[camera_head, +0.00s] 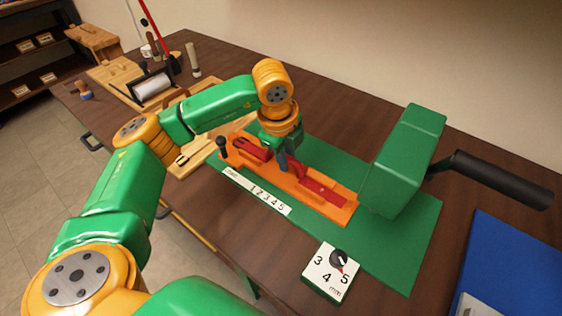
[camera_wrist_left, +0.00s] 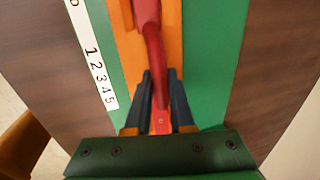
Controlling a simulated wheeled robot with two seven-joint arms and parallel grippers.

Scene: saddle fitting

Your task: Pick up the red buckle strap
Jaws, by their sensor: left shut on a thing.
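The red buckle strap (camera_head: 322,190) lies along the orange tray (camera_head: 338,213) on the green mat. Red also shows at the tray's far left end; whether it is the same piece is hidden by my gripper. My left gripper (camera_head: 284,160) reaches down over the middle of the tray and is shut on the red strap. In the left wrist view, the strap (camera_wrist_left: 154,50) runs from the top edge down between the dark fingers of the gripper (camera_wrist_left: 160,82), with the orange tray (camera_wrist_left: 172,45) below it. My right gripper is not in view.
A large green block (camera_head: 403,160) with a black handle (camera_head: 497,180) stands right of the tray. A dial box (camera_head: 330,270) and a numbered white strip (camera_head: 257,190) are in front. A blue panel (camera_head: 510,265) is at right. Tools and boards crowd the back left.

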